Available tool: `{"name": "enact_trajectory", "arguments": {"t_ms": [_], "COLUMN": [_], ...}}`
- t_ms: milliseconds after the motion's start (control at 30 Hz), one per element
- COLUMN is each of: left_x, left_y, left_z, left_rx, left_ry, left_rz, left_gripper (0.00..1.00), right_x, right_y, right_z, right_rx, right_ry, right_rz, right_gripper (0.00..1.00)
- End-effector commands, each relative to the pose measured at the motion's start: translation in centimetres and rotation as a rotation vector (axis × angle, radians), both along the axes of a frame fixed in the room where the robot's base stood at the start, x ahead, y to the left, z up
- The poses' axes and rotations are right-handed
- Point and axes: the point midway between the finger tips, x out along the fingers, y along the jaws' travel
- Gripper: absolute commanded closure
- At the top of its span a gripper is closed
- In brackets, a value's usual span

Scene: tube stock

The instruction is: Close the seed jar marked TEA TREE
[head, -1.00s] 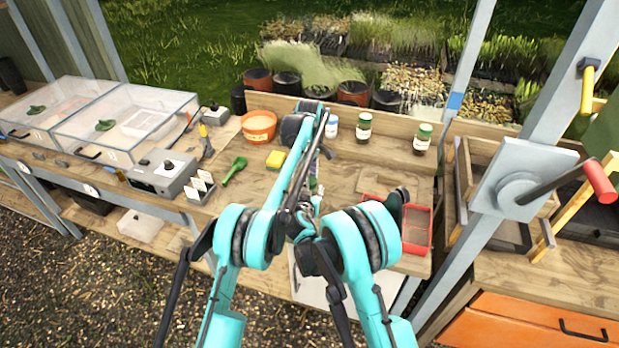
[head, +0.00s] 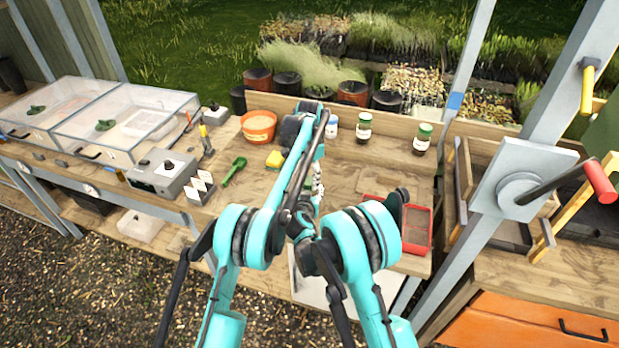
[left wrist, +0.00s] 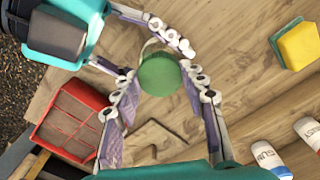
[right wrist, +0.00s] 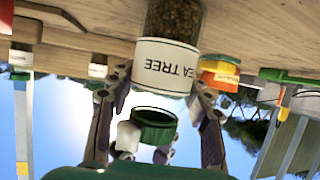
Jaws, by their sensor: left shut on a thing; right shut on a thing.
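The jar marked TEA TREE (right wrist: 168,66) holds brown seeds and appears upside down in the right wrist view. My right gripper (right wrist: 158,108) is shut on it. A green lid (left wrist: 160,74) is between the fingertips of my left gripper (left wrist: 163,80), which is shut on it. In the right wrist view the lid (right wrist: 155,125) shows its hollow underside, facing the jar's mouth end with a small gap between them. In the left wrist view the lid covers most of the jar. In the head view my left gripper (head: 318,184) is over the bench; arms hide the jar and right gripper.
A yellow-green sponge (head: 275,160), green scoop (head: 235,170) and orange bowl (head: 258,126) are left. A red tray (head: 417,228) is right. The bench between is mostly clear.

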Motion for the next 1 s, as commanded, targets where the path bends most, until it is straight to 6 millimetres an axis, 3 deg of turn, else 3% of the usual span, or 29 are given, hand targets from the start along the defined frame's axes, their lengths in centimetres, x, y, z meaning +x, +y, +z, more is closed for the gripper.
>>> {"name": "enact_trajectory", "arguments": {"t_ms": [33,100,467,800,1000], "left_x": [0.1,0.0,0.0,0.1,0.1], "left_y": [0.1,0.1,0.0,0.0,0.0], "left_z": [0.0,0.0,0.3,5.4,7.0], "left_rx": [0.001,0.0,0.001,0.001,0.001], "left_ry": [-0.001,-0.001,-0.001,-0.001,-0.001], "left_rz": [0.001,0.002,0.004,0.003,0.003], "left_gripper": [0.53,0.35,0.34,0.34,0.34], "right_x": [0.0,0.0,0.0,0.0,0.0], "right_y": [0.0,0.0,0.0,0.0,0.0], "right_z": [0.0,0.0,0.0,0.0,0.0], "right_rx": [0.0,0.0,0.0,0.0,0.0], "right_ry": [0.0,0.0,0.0,0.0,0.0], "right_rz": [0.0,0.0,0.0,0.0,0.0], "right_gripper": [1.0,1.0,1.0,1.0,1.0]}}
